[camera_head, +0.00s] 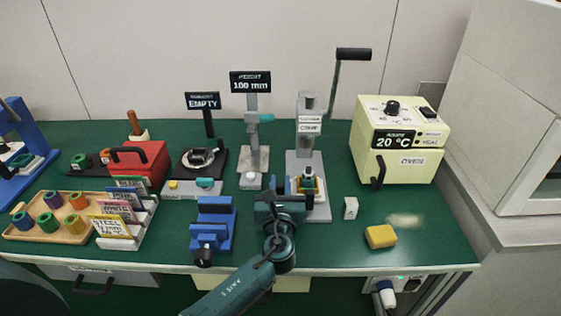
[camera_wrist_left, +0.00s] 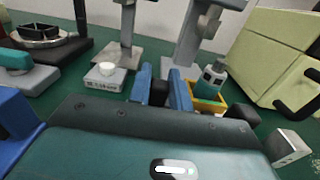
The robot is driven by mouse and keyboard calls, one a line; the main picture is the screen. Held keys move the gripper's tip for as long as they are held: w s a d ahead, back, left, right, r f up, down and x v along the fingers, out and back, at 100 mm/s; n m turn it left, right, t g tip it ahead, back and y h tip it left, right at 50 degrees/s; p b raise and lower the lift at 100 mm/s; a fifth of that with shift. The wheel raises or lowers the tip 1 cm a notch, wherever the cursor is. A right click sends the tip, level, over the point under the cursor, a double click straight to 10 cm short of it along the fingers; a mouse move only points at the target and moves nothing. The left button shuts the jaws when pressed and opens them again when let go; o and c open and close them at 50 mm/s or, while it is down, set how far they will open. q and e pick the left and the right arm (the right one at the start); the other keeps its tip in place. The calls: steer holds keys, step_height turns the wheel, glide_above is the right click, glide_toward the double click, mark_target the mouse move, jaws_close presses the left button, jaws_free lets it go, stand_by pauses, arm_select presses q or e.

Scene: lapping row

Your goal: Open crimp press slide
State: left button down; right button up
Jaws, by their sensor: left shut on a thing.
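The crimp press (camera_head: 308,150) is a grey upright machine on a grey base, with a raised lever ending in a black handle (camera_head: 354,54). Its slide carries a yellow holder (camera_head: 320,196) with a teal-and-black part standing in it; the holder also shows in the left wrist view (camera_wrist_left: 207,103). My left gripper (camera_head: 287,187) is at the near left of the slide. In the left wrist view its blue fingers (camera_wrist_left: 162,88) are shut on a dark knob between them, beside the yellow holder. The gripper partly hides the slide. My right gripper does not show.
A height gauge (camera_head: 252,130) stands left of the press, with a blue vise (camera_head: 213,224) nearer. A cream oven (camera_head: 397,145) is at the right. A white block (camera_head: 351,208) and a yellow sponge (camera_head: 381,236) lie on the green bench, with some clear surface around them.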

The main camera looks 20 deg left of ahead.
arm_select(q)
steer(key=shift+s+d, duration=0.2)
steer(key=shift+s, duration=0.5)
steer(key=c, duration=1.3)
jaws_free()
